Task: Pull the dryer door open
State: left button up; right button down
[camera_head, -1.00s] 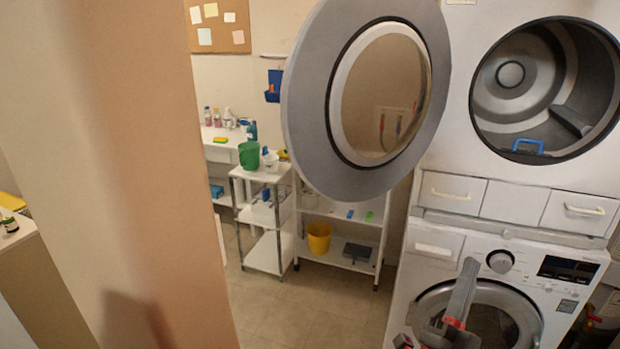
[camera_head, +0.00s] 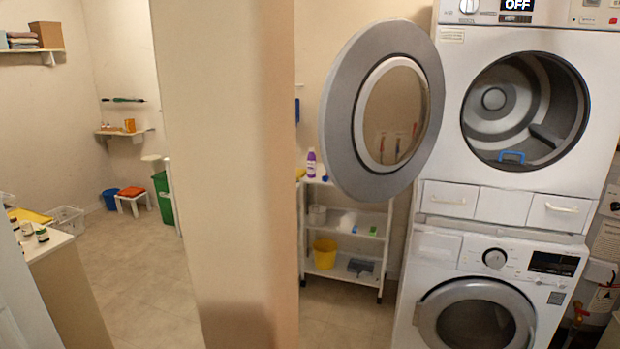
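The dryer (camera_head: 448,60) is the upper white machine on the right, stacked on a washer. Its round grey door (camera_head: 341,110) with a clear window stands swung wide open to the left, showing its inner side. The drum opening (camera_head: 490,135) is uncovered, and a blue-handled item (camera_head: 512,158) sits at its lower lip. The panel above reads OFF. Neither of my grippers shows in the view now.
The white washer (camera_head: 430,275) below has its round door shut. A wide beige pillar (camera_head: 225,150) fills the centre left. Behind the dryer door is a white shelf rack (camera_head: 375,238) with a yellow bucket (camera_head: 325,252). The tiled floor (camera_head: 130,255) at left is clear.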

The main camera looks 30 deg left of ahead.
aim_at(362, 180)
jog(key=u, duration=2.2)
jog(key=i+j+u, duration=0.45)
jog(key=u, duration=0.25)
jog(key=i+u, duration=0.3)
jog(key=i+z, duration=0.8)
jog(key=i+j+z, duration=0.2)
jog(key=z, duration=0.15)
jog(key=i+l+z, duration=0.15)
jog(key=z, duration=0.3)
jog(key=i+z, duration=0.6)
jog(key=z, duration=0.3)
jog(key=i+j+z, duration=0.2)
jog(key=z, duration=0.25)
jog(key=i, duration=0.05)
